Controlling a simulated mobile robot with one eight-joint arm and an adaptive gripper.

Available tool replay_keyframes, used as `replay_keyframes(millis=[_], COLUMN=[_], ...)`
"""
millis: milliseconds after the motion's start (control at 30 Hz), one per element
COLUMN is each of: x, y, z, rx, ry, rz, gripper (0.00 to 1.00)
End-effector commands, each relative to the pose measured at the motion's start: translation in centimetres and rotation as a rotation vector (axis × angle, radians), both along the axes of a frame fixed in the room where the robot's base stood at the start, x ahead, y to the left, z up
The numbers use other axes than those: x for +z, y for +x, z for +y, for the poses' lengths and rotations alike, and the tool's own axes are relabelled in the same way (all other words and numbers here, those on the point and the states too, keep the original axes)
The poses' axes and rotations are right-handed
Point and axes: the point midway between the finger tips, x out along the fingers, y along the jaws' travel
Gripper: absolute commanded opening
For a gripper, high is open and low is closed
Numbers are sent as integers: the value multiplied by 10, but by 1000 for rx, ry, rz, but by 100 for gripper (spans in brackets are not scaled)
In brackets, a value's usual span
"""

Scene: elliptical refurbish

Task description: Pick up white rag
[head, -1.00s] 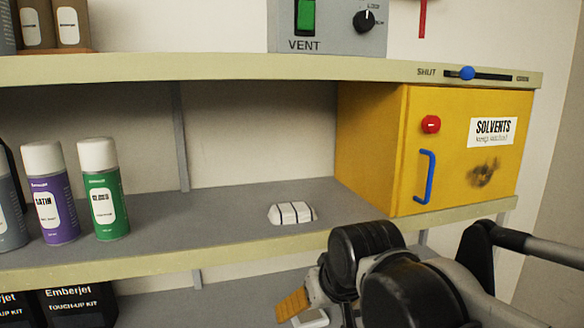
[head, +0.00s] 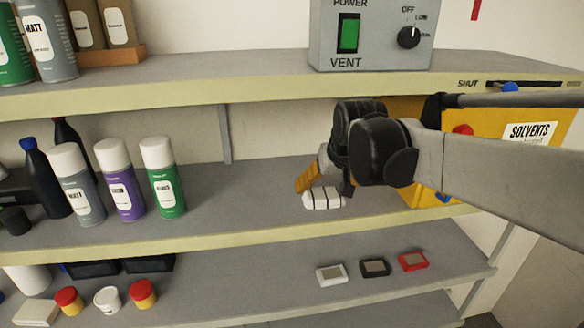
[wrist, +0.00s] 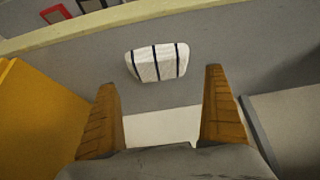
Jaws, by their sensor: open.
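The white rag (head: 322,199) is a small folded white pad with dark stripes. It lies on the middle grey shelf near the front edge, left of the yellow cabinet. It also shows in the wrist view (wrist: 157,62), ahead of and between my fingertips. My gripper (wrist: 162,90) is open and empty, its two orange-brown fingers set wide apart. In the head view my gripper (head: 307,180) is just above and behind the rag, and one finger partly overlaps it in the picture. I cannot tell whether they touch.
The yellow solvents cabinet (head: 529,130) stands close on the right, partly hidden by my arm. Spray cans, including a green one (head: 163,178), stand to the left. The upper shelf (head: 220,75) overhangs. The shelf left of the rag is clear.

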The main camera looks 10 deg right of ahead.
Motion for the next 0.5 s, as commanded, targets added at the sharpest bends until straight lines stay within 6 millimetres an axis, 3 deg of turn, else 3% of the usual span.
replay_keyframes(millis=[500], x=[-47], y=[29], z=[-1], rx=[0], ry=[0], rz=[0], gripper=[100])
